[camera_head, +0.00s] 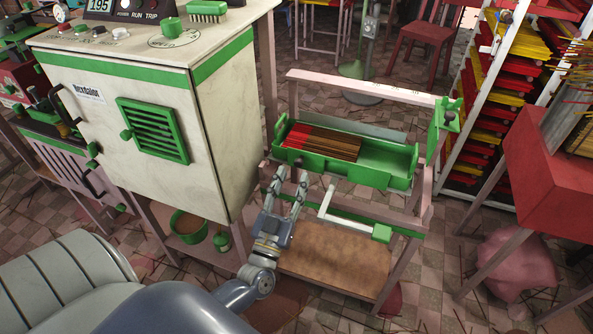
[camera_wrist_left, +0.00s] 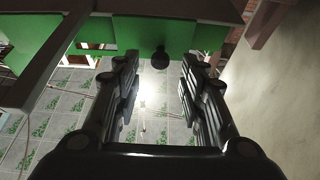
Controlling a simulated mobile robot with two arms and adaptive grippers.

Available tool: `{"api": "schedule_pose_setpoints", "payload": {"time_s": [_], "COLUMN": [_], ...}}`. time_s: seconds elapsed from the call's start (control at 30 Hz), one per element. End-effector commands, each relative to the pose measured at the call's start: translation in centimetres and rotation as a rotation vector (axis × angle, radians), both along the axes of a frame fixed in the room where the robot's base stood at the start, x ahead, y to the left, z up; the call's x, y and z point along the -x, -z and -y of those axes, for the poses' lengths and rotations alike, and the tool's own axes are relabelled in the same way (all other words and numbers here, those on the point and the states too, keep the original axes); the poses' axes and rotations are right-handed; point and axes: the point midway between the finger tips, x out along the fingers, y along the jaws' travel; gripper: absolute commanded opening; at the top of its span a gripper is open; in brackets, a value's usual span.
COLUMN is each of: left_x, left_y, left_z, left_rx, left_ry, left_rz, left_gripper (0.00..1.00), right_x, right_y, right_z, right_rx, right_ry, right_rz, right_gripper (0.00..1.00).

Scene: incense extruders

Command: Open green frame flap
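The green frame (camera_head: 385,165) is a long open tray on a pink stand, with red and brown incense sticks in its left part. A green front panel (camera_wrist_left: 140,32) with a dark round knob (camera_wrist_left: 160,57) fills the top of the left wrist view. I cannot tell for sure whether this panel is the flap. My left gripper (camera_head: 292,175) is just below the frame's front left corner, fingers pointing up at it. It also shows in the left wrist view (camera_wrist_left: 158,68), open and empty, with the knob beyond and between its fingertips, not gripped. My right gripper is out of view.
A cream cabinet (camera_head: 226,120) with green trim stands close to the left of my gripper. A white bar with a green block (camera_head: 382,233) juts out below the frame. A brown shelf board (camera_head: 335,268) lies lower. Racks and a red box (camera_head: 548,170) stand at right.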

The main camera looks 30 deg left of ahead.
Motion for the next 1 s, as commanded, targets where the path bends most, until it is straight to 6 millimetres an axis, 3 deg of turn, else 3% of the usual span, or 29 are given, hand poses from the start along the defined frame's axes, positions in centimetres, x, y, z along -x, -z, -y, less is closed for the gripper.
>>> {"api": "schedule_pose_setpoints", "payload": {"time_s": [0.2,0.57,0.77,1.0], "left_x": [-2.5,-3.0,-3.0,-3.0], "left_y": [-1.0,-1.2,-1.2,-1.2], "left_z": [-0.6,-0.7,-0.7,-0.7], "left_rx": [-0.001,-0.001,-0.001,-0.001], "left_ry": [0.0,0.001,0.001,0.001], "left_rz": [0.001,-0.002,-0.001,0.0], "left_gripper": [0.38,0.38,0.0,0.0], "right_x": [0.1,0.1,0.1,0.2], "right_y": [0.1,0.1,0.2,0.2], "right_z": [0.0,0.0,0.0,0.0], "right_rx": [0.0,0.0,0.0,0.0], "right_ry": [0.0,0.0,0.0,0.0], "right_rz": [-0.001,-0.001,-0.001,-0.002], "right_gripper": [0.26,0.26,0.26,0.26]}}
